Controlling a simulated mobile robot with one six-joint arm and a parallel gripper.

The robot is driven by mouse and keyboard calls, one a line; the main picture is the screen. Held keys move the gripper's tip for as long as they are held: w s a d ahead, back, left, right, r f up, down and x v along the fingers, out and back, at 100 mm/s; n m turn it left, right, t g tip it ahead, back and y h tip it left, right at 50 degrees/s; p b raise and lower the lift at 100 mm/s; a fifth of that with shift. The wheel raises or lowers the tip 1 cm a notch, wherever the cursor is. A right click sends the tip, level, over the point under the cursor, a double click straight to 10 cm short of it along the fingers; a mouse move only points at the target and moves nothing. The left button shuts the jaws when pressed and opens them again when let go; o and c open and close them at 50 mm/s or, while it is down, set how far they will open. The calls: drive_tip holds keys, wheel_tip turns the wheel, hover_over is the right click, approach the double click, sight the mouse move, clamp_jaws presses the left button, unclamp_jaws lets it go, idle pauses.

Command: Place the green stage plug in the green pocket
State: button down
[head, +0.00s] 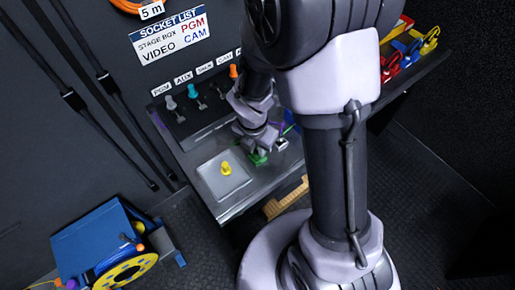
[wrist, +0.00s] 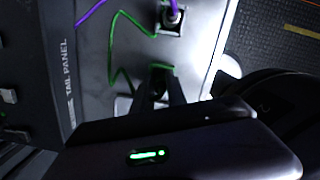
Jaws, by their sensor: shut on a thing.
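My gripper (head: 258,146) is low over the metal shelf, pointing down, at the right of the yellow plug. In the wrist view its dark fingers (wrist: 162,92) are shut on the green stage plug, which they mostly hide. A green patch (head: 258,158) shows just below the fingers in the head view; I cannot tell whether it is plug or pocket. A green cable (wrist: 119,50) loops across the shelf beside the fingers. The green pocket is not clearly visible, so I cannot tell how the plug sits relative to it.
A yellow plug (head: 226,168) stands on a grey plate (head: 208,175). A purple-cabled plug sits in a square pocket (wrist: 172,28) close to my fingers. Several plugs line the wall panel, including a teal one (head: 192,91). A blue reel stand (head: 92,245) is at lower left.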

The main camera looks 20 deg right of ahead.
drive_tip(key=c, duration=1.3)
unclamp_jaws()
drive_tip(key=shift+f, duration=0.1)
drive_tip(key=shift+c, duration=0.2)
drive_tip(key=shift+r, duration=0.3)
wheel_tip(320, 180, up, 11)
drive_tip(key=a+p, duration=0.1)
drive_tip(key=p, duration=0.6)
wheel_tip(320, 180, up, 11)
drive_tip(key=m+t, duration=0.2)
drive_tip(key=m, duration=1)
hover_over(255, 156)
drive_tip(key=s, duration=0.3)
drive_tip(key=s+a+r+m+t+y+b, duration=0.1)
drive_tip(key=s+r+m, duration=0.2)
drive_tip(key=m, duration=0.6)
drive_tip(key=s+a+r+m+t+y+b, duration=0.1)
drive_tip(key=s+r+m+y+b, duration=0.1)
drive_tip(key=s+m, duration=0.4)
drive_tip(key=shift+a+r+m+t+b, duration=0.35)
drive_tip(key=shift+r+m, duration=0.35)
drive_tip(key=shift+m, duration=1.1)
